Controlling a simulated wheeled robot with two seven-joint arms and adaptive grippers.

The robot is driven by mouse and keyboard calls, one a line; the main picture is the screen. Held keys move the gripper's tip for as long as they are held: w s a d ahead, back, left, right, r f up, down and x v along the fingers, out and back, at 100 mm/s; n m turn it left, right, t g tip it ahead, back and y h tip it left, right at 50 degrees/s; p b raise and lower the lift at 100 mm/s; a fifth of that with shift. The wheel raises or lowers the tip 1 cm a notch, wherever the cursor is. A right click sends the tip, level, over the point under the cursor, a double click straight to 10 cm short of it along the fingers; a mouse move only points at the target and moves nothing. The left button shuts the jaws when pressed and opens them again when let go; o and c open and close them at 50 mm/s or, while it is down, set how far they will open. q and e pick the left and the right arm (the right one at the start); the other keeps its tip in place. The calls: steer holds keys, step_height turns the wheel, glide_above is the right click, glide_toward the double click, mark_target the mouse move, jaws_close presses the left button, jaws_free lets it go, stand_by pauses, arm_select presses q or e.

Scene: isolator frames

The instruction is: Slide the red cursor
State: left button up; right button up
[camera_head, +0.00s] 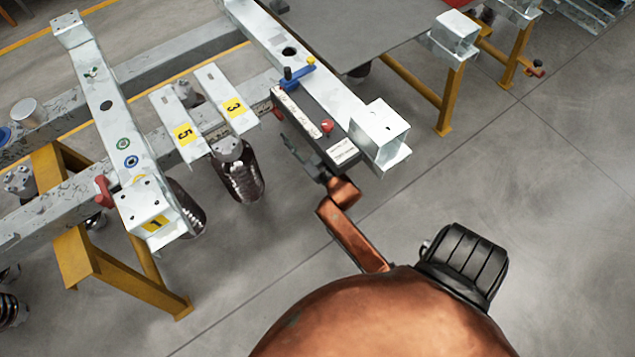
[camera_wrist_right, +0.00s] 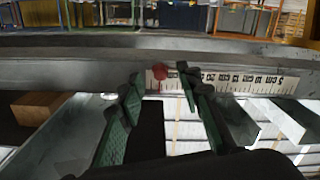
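The red cursor (camera_wrist_right: 160,72) is a small rounded red piece at the left end of a white ruled scale (camera_wrist_right: 235,82) in the right wrist view. My right gripper (camera_wrist_right: 157,80) is open, with one green-padded finger on each side of the cursor in the picture. I cannot tell whether either finger touches it. In the head view my right gripper (camera_head: 302,152) is dark and partly hidden, beside the box with the white scale (camera_head: 298,113). A red knob (camera_head: 327,127) shows on this box; I cannot tell whether it is the cursor. My left gripper is not in view.
A blue lever (camera_head: 298,76) stands at the far end of the scale box. The metal beam (camera_head: 380,130) runs alongside it. Plates marked 5 (camera_head: 182,135) and 3 (camera_head: 232,105) lie to the left. A grey table (camera_head: 390,35) stands behind. The floor at right is clear.

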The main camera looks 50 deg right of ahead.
arm_select(q)
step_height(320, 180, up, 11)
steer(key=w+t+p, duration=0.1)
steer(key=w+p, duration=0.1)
steer(key=p, duration=0.7)
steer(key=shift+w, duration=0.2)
arm_select(e)
steer(key=s+a+f+g+y, duration=0.1)
steer(key=s+f, duration=0.5)
steer(key=f, duration=0.6)
steer(key=s+a+f+g+y, duration=0.1)
steer(key=s+a+f+g, duration=0.3)
steer(key=f, duration=0.8)
steer(key=shift+s+a+g+y, duration=0.15)
steer(key=shift+s+g+y, duration=0.15)
steer(key=shift+s+g, duration=0.5)
